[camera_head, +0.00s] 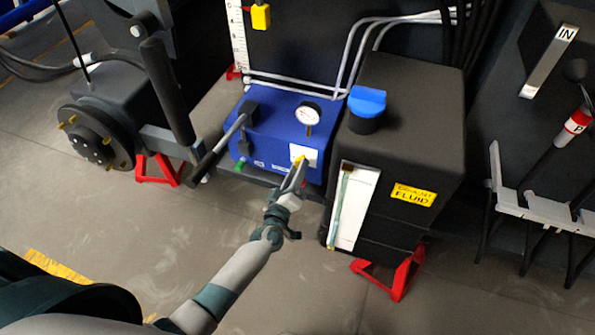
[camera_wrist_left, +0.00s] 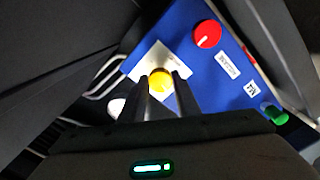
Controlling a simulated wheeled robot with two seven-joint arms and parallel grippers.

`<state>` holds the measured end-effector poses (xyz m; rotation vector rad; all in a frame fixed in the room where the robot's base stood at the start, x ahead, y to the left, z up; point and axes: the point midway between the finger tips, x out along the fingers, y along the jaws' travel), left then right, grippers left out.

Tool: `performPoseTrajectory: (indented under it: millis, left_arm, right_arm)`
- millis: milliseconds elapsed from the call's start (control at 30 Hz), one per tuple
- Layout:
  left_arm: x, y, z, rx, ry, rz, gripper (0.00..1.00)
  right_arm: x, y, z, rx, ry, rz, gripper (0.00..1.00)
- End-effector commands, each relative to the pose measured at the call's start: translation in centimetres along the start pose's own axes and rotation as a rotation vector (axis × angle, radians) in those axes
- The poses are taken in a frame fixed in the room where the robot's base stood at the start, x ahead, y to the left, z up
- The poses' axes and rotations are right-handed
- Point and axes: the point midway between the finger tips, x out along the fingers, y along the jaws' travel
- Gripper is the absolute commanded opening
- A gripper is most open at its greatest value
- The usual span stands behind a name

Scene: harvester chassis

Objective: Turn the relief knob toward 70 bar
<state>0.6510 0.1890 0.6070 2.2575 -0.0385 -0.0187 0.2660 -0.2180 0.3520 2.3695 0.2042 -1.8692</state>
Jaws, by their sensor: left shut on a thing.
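The yellow relief knob (camera_head: 299,159) sits on a white plate (camera_head: 311,152) on the front of the blue hydraulic unit (camera_head: 264,135). My left gripper (camera_head: 301,168) reaches up to it from below and is shut on the knob. In the left wrist view the yellow knob (camera_wrist_left: 160,79) shows between the two dark fingertips (camera_wrist_left: 163,84). The fingers hide part of it and of the plate's markings. A round white pressure gauge (camera_head: 308,115) stands on top of the unit; its reading is too small to make out. My right gripper is not in view.
A black lever (camera_head: 228,136) stands left of the plate, and a green knob (camera_head: 239,165) sits low on the unit. A red knob (camera_wrist_left: 207,34) shows in the left wrist view. A dark fluid tank (camera_head: 408,110) with a blue cap (camera_head: 367,101) stands close on the right.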

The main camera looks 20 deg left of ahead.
Motion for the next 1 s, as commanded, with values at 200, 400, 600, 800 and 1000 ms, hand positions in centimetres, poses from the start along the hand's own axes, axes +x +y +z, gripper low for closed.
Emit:
performPoseTrajectory:
  millis: [200, 400, 600, 800, 1000]
  left_arm:
    - [-0.1, -0.1, 0.1, -0.194, 0.000, -0.001, 0.07]
    - [0.0, -0.1, 0.1, -0.334, 0.000, 0.000, 0.07]
    - [0.0, 0.0, 0.1, -0.416, 0.000, -0.001, 0.07]
    - [0.0, 0.0, 0.0, -0.446, 0.000, -0.001, 0.07]
    - [0.0, 0.0, 0.0, -0.447, 0.000, -0.001, 0.07]
  right_arm:
    - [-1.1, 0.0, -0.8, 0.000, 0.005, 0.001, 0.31]
    - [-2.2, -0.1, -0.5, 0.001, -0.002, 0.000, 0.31]
    - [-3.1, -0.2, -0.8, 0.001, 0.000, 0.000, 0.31]
    - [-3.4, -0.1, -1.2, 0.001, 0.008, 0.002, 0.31]
    - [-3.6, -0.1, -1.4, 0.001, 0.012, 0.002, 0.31]
